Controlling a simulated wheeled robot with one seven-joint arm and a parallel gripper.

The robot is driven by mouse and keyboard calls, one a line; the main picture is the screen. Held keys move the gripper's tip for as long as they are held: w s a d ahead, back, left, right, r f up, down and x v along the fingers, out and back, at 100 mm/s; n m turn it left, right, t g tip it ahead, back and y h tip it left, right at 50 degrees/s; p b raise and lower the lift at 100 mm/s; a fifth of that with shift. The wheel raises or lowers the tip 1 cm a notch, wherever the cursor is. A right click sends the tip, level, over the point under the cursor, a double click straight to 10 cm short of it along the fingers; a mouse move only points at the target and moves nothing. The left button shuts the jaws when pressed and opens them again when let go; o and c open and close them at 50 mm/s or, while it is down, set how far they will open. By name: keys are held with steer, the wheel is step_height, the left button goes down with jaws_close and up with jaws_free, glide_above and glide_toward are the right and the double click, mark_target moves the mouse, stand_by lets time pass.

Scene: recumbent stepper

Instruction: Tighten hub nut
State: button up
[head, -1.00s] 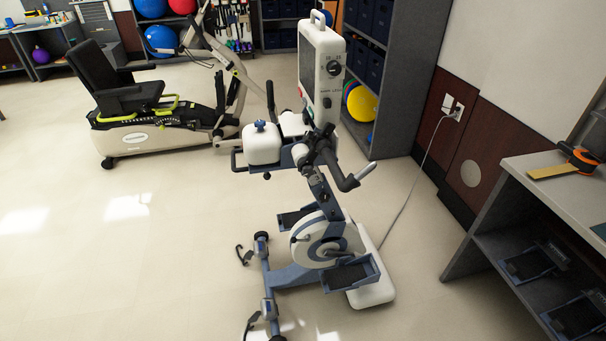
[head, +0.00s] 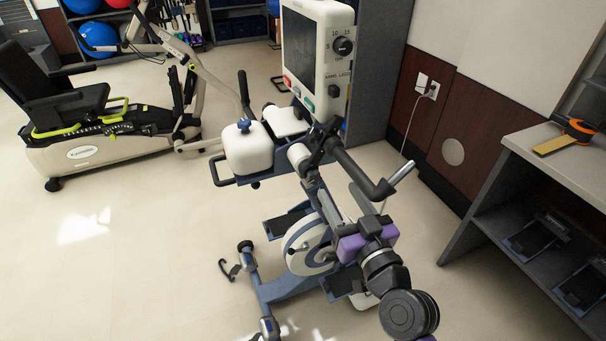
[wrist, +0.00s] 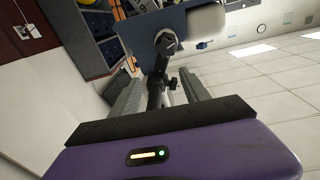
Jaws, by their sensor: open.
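The machine with a white console (head: 316,55) stands upright in front of me. Its upper crank has a white hub (head: 298,156), a black arm (head: 357,170) and a grey handle (head: 402,173). In the wrist view, a round dark hub end (wrist: 165,43) with a paler centre shows ahead, with a small black knob (wrist: 172,84) below it. I cannot tell which part is the hub nut. My gripper (head: 338,194), with a purple body, reaches up toward the crank. In the wrist view my gripper (wrist: 161,88) is open, its grey fingers apart on either side of the black post.
The lower wheel (head: 305,246) and pedals are close below my gripper. A recumbent stepper (head: 85,145) stands at the left. A workbench (head: 555,165) with an orange-and-black tool (head: 572,138) is at the right. Pale floor is clear at the left front.

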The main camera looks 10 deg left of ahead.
mark_target(315, 178)
steer(key=shift+n+g, duration=0.5)
steer(key=shift+n, duration=0.3)
steer(key=shift+w+a+f+p, duration=0.2)
steer(key=shift+w+a+f, duration=0.1)
steer(key=shift+w+a, duration=0.65)
steer(key=shift+w+a+f+p, duration=0.15)
steer(key=shift+w+a+f, duration=0.2)
steer(key=shift+w+a, duration=0.65)
steer(key=shift+w+a+f+p, duration=0.2)
steer(key=shift+w+a+f, duration=0.1)
steer(key=shift+w+a, duration=0.65)
jaws_close()
